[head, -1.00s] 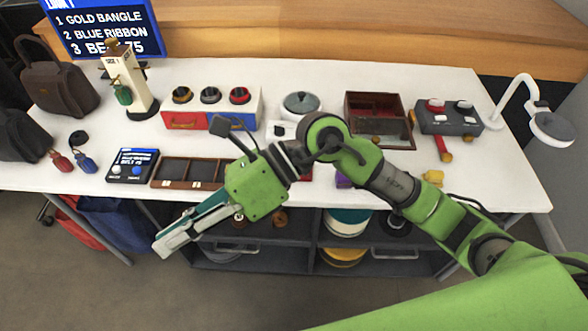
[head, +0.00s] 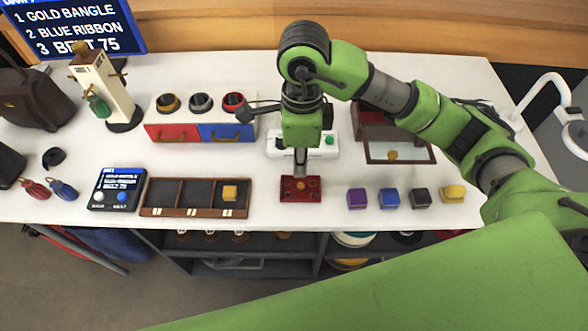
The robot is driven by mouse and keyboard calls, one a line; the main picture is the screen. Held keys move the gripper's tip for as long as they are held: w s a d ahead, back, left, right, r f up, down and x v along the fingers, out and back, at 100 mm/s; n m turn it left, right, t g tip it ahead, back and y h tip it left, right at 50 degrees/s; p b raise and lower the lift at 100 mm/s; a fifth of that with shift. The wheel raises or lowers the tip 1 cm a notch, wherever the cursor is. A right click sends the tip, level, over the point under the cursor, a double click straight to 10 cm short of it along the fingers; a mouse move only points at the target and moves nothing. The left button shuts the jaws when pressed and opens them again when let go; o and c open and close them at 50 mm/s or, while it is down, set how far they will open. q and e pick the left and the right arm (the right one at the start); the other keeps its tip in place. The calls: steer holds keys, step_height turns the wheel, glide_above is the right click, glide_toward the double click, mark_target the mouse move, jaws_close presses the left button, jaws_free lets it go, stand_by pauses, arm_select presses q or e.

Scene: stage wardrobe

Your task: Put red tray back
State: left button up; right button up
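My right gripper (head: 300,173) points straight down at the tray's back edge. Its fingers show edge-on as one narrow grey strip, so I cannot tell whether they are apart, or whether they touch the tray. A wooden box (head: 432,160) with a reddish inside and a glass-like panel at its front stands behind to the right, partly hidden by my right arm. My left gripper is not in view.
Purple (head: 357,198), blue, dark and yellow blocks stand in a row to the right. A red-and-blue drawer unit (head: 200,133) stands behind left.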

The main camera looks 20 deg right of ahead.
glide_above(299, 199)
step_height(299, 199, down, 8)
steer(key=shift+d+f+p, duration=0.1)
steer(key=shift+p, duration=0.3)
step_height(299, 199, down, 5)
steer(key=shift+r+p, duration=0.15)
steer(key=shift+p, duration=0.55)
steer(key=shift+f, duration=0.3)
jaws_close()
steer(key=shift+r, duration=0.2)
